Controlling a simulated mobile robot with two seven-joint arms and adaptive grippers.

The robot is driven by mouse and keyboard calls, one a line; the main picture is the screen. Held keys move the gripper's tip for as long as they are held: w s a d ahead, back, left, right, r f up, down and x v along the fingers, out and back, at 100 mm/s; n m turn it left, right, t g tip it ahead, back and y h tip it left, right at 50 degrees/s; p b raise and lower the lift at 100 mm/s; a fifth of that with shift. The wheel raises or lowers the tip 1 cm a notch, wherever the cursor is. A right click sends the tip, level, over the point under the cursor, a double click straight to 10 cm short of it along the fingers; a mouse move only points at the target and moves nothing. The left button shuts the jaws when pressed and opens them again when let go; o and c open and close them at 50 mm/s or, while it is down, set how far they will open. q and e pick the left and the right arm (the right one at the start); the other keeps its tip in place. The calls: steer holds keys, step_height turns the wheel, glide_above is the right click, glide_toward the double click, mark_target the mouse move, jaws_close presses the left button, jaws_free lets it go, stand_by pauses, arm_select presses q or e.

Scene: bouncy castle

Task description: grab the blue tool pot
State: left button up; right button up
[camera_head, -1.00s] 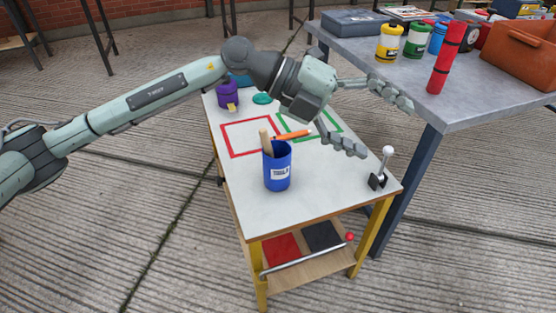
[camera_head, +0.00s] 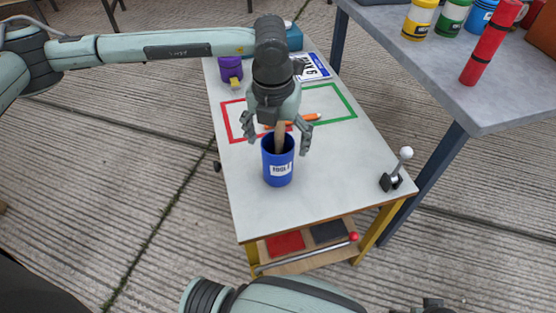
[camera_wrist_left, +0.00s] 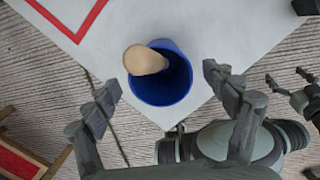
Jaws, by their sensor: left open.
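The blue tool pot (camera_head: 278,172) stands upright on the small white-topped table (camera_head: 330,185), with a white label on its front. A wooden handle (camera_head: 279,137) sticks up out of it. My left gripper (camera_head: 272,142) is open, pointing down just above and behind the pot in the head view, its fingers spread to either side of the handle. In the left wrist view, the pot's open top (camera_wrist_left: 165,85) shows between and beyond the open fingers (camera_wrist_left: 160,82). My right gripper (camera_wrist_left: 290,88) shows at the right edge there, its fingers apart; it is mostly cut off in the head view.
An orange tool (camera_head: 305,118) lies behind the pot near red and green outlines. A lever with a white knob (camera_head: 398,168) stands at the table's right front. A purple object (camera_head: 230,70) is at the back left. A grey table (camera_head: 475,95) with cans stands right.

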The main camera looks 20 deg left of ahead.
arm_select(q)
steer(key=shift+w+f, duration=0.15)
steer(key=shift+f, duration=0.95)
steer(key=c, duration=1.9)
jaws_close()
steer(key=shift+r, duration=0.1)
